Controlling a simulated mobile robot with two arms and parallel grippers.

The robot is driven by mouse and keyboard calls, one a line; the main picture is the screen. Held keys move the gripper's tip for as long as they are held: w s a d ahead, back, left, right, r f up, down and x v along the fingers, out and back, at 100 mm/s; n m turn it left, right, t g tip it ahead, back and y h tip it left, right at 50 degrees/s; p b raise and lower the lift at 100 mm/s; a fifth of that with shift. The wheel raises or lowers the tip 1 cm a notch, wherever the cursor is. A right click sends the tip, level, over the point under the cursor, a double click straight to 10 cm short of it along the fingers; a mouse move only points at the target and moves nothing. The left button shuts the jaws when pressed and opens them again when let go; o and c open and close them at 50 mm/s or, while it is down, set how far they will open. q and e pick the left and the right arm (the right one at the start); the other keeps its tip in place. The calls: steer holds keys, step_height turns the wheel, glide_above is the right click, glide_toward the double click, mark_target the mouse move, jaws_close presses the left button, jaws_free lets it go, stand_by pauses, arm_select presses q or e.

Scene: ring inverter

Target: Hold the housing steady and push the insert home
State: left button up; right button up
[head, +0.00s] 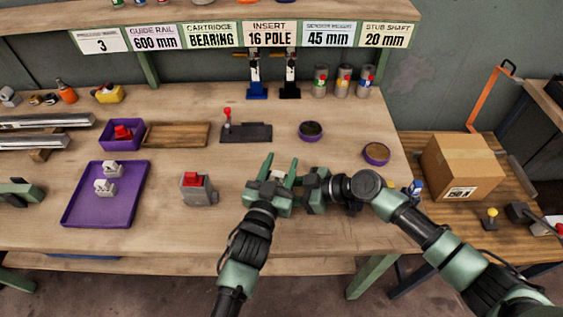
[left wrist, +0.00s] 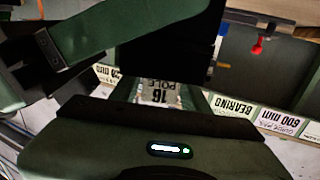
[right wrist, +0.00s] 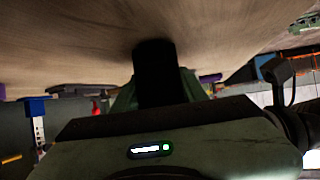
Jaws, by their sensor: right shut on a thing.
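A grey block with a red top (head: 197,190) stands on the bench, left of my grippers. I cannot tell for certain which thing is the housing or the insert. My left gripper (head: 279,168) is over the bench's front middle, its green fingers apart. In the left wrist view (left wrist: 162,90) a wall label shows through the gap between them. My right gripper (head: 312,190) is close beside it, from the right. It is shut on a dark thing (right wrist: 157,72), mostly hidden by the gripper and overlapped in the head view.
A purple tray (head: 75,210) with two pale parts and a purple bin (head: 107,141) with a red part are at the left. A lever fixture (head: 247,132) and two round dishes (head: 311,130) lie behind my grippers. A cardboard box (head: 460,168) stands at the right.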

mark_target(276, 177)
arm_select(q)
steer(key=shift+o, duration=0.2)
steer(key=shift+w+d+r, duration=0.1)
steer(key=shift+d+r, duration=0.1)
steer(key=shift+r, duration=0.1)
steer(key=v, duration=0.8)
steer(key=shift+a+f, duration=0.2)
steer(key=shift+f, duration=0.05)
arm_select(e)
steer(key=o, duration=1.1)
steer(key=shift+c, duration=0.2)
steer(key=shift+d, duration=0.1)
